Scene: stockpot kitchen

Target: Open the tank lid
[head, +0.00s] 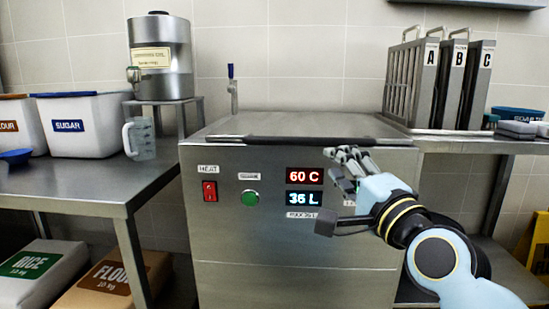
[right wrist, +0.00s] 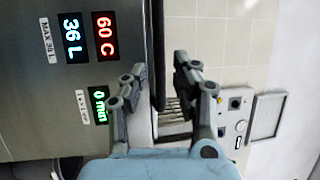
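The steel tank (head: 230,262) stands in the middle of the head view with its flat lid (head: 290,123) down. A dark handle bar (head: 255,139) runs along the lid's front edge. My right gripper (head: 336,188) is open and empty in front of the tank's upper right face, partly covering the panel. In the right wrist view, the bar (right wrist: 158,40) shows between the two spread fingers (right wrist: 160,72). I see no grip on it, and I cannot tell how far it lies from the fingertips. My left gripper is not in view.
A red switch (head: 210,191), a green button (head: 250,197) and displays reading 60 C and 36 L (head: 304,187) are on the tank's front. Upright racks A, B and C (head: 424,80) stand right of the lid. A steel dispenser (head: 160,55) stands at left.

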